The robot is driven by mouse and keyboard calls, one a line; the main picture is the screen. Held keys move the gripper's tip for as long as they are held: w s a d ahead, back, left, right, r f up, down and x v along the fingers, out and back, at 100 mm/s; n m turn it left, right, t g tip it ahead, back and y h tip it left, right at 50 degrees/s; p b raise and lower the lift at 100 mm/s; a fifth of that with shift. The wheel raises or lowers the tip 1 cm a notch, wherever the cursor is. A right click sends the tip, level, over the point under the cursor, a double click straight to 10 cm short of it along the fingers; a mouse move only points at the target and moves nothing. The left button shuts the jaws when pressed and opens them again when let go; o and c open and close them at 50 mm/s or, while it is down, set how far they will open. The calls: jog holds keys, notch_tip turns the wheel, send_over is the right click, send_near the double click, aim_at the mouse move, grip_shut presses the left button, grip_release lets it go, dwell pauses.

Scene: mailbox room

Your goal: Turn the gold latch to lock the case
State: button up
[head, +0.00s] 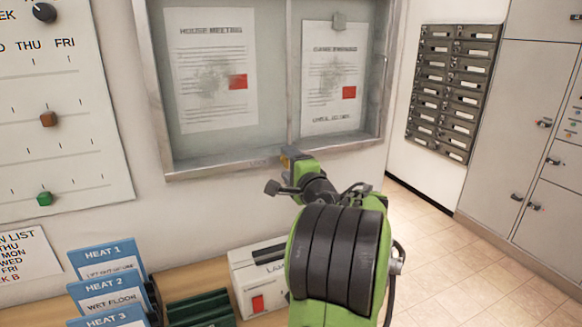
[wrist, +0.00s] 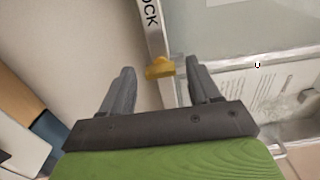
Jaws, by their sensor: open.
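The gold latch (wrist: 160,68) sits on the pale bottom frame of the wall notice case (wrist: 152,35).
Below the case, a white box with a red switch (head: 258,303) and blue HEAT cards (head: 108,290) stand on a wooden shelf. A slider board (head: 60,110) hangs at left. Mailboxes (head: 455,90) and lockers (head: 525,110) are at right, with clear tiled floor (head: 450,260).

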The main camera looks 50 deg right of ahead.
jog(key=b+v, duration=0.2)
jog(key=v, duration=1.3)
jog(key=shift+s+a, duration=0.2)
jog(key=shift+s, duration=0.15)
jog(key=shift+w, duration=0.1)
jog(key=w+a+f+n+g+y+p, duration=0.2)
jog(key=w+a+n+y, duration=0.35)
jog(key=a, duration=0.45)
jog(key=w+a+f+n+g+y+p, duration=0.15)
jog(key=w+a+n+y, duration=0.25)
jog(key=a+n, duration=0.45)
jog(key=s+a+f+n+g+p, duration=0.4)
jog(key=s+a+n+g, duration=0.2)
jog(key=s+a+n, duration=0.4)
jog(key=s+a, duration=0.2)
jog(key=a, duration=0.1)
jog(key=shift+s+a+n+p, duration=0.25)
jog(key=shift+s+n+p, duration=0.05)
jog(key=shift+s+p, duration=0.05)
